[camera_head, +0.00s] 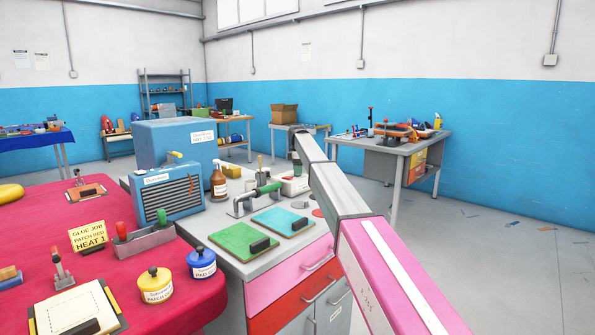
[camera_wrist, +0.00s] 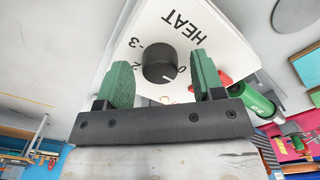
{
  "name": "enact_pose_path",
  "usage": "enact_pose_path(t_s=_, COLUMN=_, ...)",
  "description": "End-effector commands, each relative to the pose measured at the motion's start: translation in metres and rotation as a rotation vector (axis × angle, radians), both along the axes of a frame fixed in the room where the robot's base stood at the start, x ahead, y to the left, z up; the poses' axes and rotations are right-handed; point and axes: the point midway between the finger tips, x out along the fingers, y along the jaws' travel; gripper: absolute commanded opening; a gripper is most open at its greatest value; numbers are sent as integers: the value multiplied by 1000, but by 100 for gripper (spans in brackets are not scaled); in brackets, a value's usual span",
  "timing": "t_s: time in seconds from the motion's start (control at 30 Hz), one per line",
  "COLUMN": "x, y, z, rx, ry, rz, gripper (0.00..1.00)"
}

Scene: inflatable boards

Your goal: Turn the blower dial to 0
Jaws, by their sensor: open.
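In the wrist view a black round dial (camera_wrist: 159,64) sits on a white panel (camera_wrist: 150,25) marked HEAT, with numbers around it, among them 3, 2 and 0. A pale mark shows at the dial's lower right, on the side of the 0; its exact setting is hard to tell. My gripper (camera_wrist: 158,62) is open, its two green fingers on either side of the dial with gaps visible. Whether the fingers reach down to the dial's depth is unclear. In the head view the white box (camera_head: 296,187) stands on the workbench, partly hidden by my arm.
A green-handled tool (camera_head: 265,190) lies beside the box. Green (camera_head: 240,242) and blue (camera_head: 278,222) boards lie in front. A brown spray bottle (camera_head: 218,182) and a blue machine (camera_head: 170,192) stand to the left. A sign (camera_head: 88,236) on the red table reads PATCH RED, HEAT 1.

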Motion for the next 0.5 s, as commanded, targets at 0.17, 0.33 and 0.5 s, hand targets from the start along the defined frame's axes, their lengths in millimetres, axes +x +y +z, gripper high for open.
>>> enact_pose_path(t_s=0.17, x=0, y=0, z=4, rx=0, ry=0, rz=-1, gripper=62)
enact_pose_path(t_s=0.33, x=1, y=0, z=20, rx=0, ry=-1, rz=-1, gripper=62)
enact_pose_path(t_s=0.5, x=1, y=0, z=49, rx=0, ry=-1, rz=0, gripper=62)
